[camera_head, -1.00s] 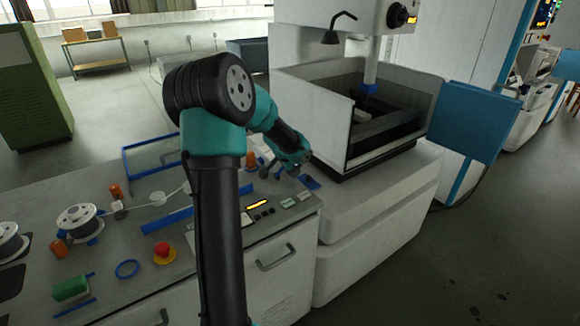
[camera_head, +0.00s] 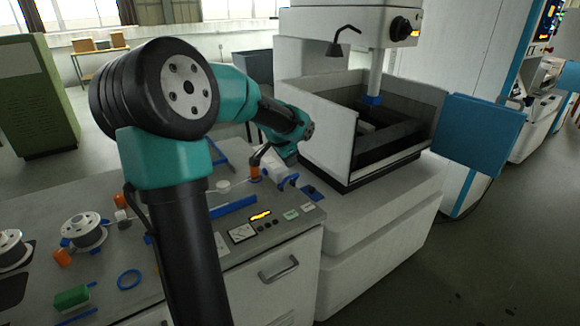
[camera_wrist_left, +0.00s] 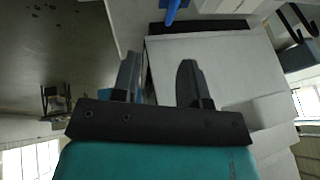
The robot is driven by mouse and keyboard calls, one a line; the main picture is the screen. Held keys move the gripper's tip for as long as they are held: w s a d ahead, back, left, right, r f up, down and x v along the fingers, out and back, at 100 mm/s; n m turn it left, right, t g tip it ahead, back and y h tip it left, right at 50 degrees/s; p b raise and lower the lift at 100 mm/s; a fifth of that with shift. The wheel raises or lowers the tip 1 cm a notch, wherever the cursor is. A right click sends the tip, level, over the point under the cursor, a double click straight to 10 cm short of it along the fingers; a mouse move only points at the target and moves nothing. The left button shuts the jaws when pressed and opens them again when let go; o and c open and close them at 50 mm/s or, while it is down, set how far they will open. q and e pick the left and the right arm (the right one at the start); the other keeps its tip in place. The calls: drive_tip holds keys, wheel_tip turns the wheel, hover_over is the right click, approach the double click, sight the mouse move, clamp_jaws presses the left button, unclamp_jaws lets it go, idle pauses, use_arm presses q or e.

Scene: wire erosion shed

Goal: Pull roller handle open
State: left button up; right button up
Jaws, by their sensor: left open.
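My left gripper (camera_head: 261,156) is over the far right part of the bench, small and partly hidden by its own wrist in the head view. In the left wrist view its two fingers (camera_wrist_left: 160,62) stand apart with nothing between them. A white cylinder with blue end parts (camera_head: 279,166) lies just below and beside the wrist. A short orange roller (camera_head: 254,173) stands close to the fingers; I cannot tell whether they touch. Which part is the roller handle is not clear. A blue part (camera_wrist_left: 172,9) shows ahead of the fingers at the wrist view's top edge.
The open-topped machine tank (camera_head: 325,120) stands right behind the gripper, with a blue panel (camera_head: 480,135) at its right. The bench carries a wire spool (camera_head: 84,230), a blue ring (camera_head: 129,279), a green block (camera_head: 71,297) and a small control panel (camera_head: 243,234).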

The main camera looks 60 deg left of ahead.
use_arm(q)
drive_tip(key=shift+v, duration=1.75)
drive_tip(key=shift+f, duration=0.1)
drive_tip(key=w+d+f+h, duration=0.2)
drive_tip(key=w+d+f, duration=0.3)
drive_tip(key=d+f, duration=0.65)
drive_tip(key=w+d+f+h, duration=0.35)
drive_tip(key=d+f, duration=0.45)
drive_tip(key=f, duration=0.7)
drive_tip(key=s+d+f+n+g, duration=0.1)
drive_tip(key=s+d+f, duration=0.3)
drive_tip(key=d+f, duration=0.2)
drive_tip(key=s+d+f+n+g, duration=0.1)
drive_tip(key=s+d+f, duration=0.3)
drive_tip(key=d+f, duration=0.3)
drive_tip(key=s+d+f+g+h, duration=0.1)
drive_tip(key=s+d+f, duration=0.3)
drive_tip(key=d+f, duration=0.2)
drive_tip(key=d, duration=0.2)
drive_tip(key=shift+s+d+f+n+g, duration=0.15)
drive_tip(key=shift+d+f+n+g, duration=0.25)
